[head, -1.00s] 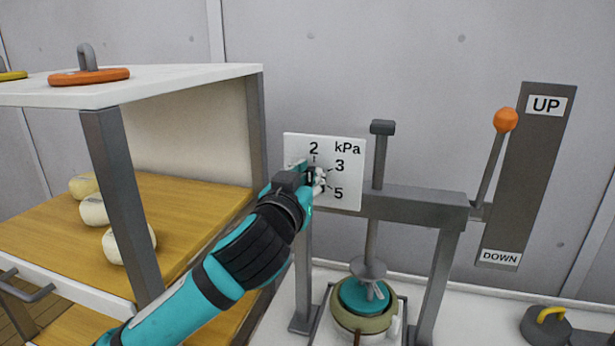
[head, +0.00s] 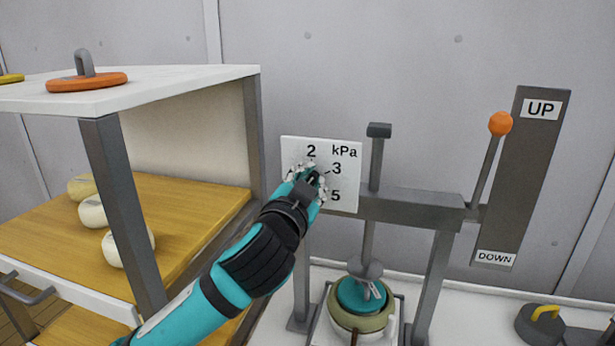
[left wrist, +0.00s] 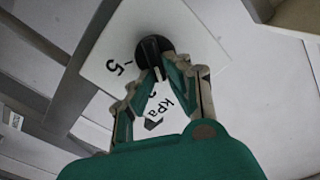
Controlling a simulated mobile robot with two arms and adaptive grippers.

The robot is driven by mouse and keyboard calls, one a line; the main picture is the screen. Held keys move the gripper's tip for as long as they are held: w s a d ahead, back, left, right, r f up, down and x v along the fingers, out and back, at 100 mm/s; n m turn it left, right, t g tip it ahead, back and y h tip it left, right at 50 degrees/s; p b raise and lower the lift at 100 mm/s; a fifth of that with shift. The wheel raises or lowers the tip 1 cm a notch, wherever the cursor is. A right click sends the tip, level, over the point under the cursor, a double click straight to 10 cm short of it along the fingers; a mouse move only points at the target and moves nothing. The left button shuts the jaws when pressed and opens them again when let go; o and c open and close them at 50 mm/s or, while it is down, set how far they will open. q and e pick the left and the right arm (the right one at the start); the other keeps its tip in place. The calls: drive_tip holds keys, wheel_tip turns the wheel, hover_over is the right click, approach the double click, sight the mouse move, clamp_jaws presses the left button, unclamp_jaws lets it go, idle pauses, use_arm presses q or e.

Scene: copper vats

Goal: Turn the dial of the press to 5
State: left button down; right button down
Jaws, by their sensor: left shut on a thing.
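The press dial's white plate (head: 345,150) is marked kPa, with 2, 3 and 5 showing in the head view. My left gripper (head: 312,180) is in front of the plate and hides most of the knob. In the left wrist view the black dial knob (left wrist: 154,48) sits on the plate (left wrist: 110,60), and the fingertips of my left gripper (left wrist: 158,75) are shut on it. The knob's pointer direction cannot be made out for sure. My right gripper is not in view.
The grey press frame (head: 410,208) carries a lever with an orange ball (head: 500,123), raised near the UP label. A green and teal pot (head: 345,315) stands under the press. A shelf (head: 165,85) with pale round cheeses (head: 92,211) is at left. A weight (head: 540,325) lies at right.

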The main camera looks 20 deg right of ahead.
use_arm(q)
drive_tip(key=shift+s+d+f+m+p, duration=0.1)
drive_tip(key=shift+f+m+p, duration=0.65)
drive_tip(key=shift+m, duration=2.2)
drive_tip(key=shift+d+f+m+p, duration=0.1)
drive_tip(key=shift+m+p, duration=1.15)
drive_tip(key=shift+m, duration=1.75)
drive_tip(key=shift+s+d+f+m+p, duration=0.1)
drive_tip(key=shift+f+m+p, duration=0.65)
drive_tip(key=shift+m, duration=2.2)
drive_tip(key=shift+r+p, duration=0.25)
drive_tip(key=shift+p, duration=0.05)
drive_tip(key=c, duration=1.3)
unclamp_jaws()
drive_tip(key=shift+a+r, duration=0.1)
drive_tip(key=shift+a, duration=0.05)
drive_tip(key=v, duration=1.2)
